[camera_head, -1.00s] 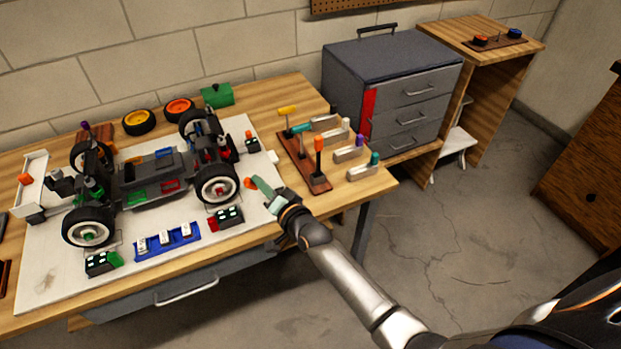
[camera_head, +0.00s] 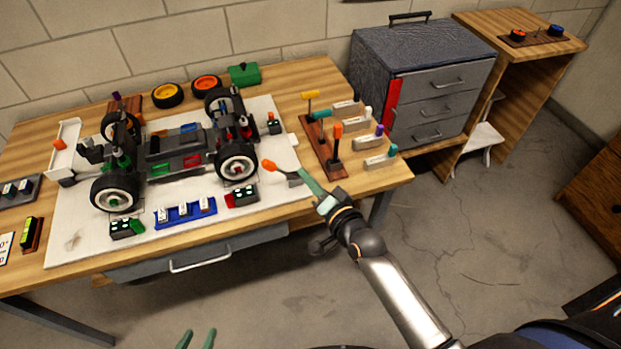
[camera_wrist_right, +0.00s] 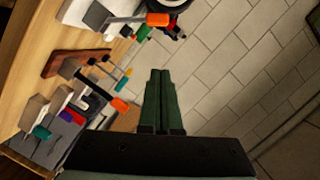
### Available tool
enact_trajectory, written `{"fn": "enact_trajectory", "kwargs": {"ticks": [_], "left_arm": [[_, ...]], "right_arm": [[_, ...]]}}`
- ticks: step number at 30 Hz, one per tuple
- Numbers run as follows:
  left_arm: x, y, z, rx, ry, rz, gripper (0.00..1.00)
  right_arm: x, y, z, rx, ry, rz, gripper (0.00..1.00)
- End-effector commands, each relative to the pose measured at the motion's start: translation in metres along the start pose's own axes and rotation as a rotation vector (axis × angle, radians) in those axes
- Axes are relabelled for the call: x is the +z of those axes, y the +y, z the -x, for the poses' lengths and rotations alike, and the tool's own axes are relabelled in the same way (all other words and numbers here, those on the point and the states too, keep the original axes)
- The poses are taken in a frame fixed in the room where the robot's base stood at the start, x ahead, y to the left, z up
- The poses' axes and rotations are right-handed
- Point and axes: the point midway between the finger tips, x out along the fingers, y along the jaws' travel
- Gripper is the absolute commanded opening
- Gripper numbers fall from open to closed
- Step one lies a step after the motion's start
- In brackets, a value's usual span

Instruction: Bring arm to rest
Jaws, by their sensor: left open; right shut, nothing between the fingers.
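My right gripper (camera_head: 303,173) is above the right front part of the table in the head view, its green fingers pointing up and left. In the right wrist view its fingers (camera_wrist_right: 163,85) lie together with nothing between them. An orange-handled tool (camera_head: 269,165) is just left of the fingertips on the white mat's side; it also shows in the right wrist view (camera_wrist_right: 157,19), apart from the fingers. My left gripper (camera_head: 197,340) shows only as two separated green fingertips at the bottom edge, open and empty, in front of the table.
The racecar (camera_head: 175,150) stands on a white mat (camera_head: 75,235). A brown tool rack (camera_head: 322,150) and several grey blocks with coloured handles are close beyond my right gripper. A grey drawer cabinet (camera_head: 430,85) stands behind. Floor (camera_head: 480,250) right of the table is open.

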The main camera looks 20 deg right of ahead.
Motion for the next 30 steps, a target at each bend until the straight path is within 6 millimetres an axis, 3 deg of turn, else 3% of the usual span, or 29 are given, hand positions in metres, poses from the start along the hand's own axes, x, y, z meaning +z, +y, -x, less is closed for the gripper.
{"fn": "enact_trajectory", "kwargs": {"ticks": [6, 23, 26, 30], "left_arm": [[0.0, 0.0, 0.0, 0.0, 0.0, 0.0, 0.5], [0.0, 0.0, 0.0, 0.0, -0.001, 0.0, 0.5], [0.0, 0.0, 0.0, 0.0, -0.001, 0.0, 0.5], [0.0, 0.0, 0.0, 0.0, -0.001, 0.0, 0.5]], "right_arm": [[0.0, 0.0, 0.01, 0.0, 0.0, 0.0, 0.0], [0.004, 0.004, 0.013, 0.01, -0.009, 0.017, 0.0], [0.021, 0.024, 0.032, 0.06, -0.056, 0.111, 0.0], [0.064, 0.071, 0.086, 0.172, -0.203, 0.373, 0.0]]}}
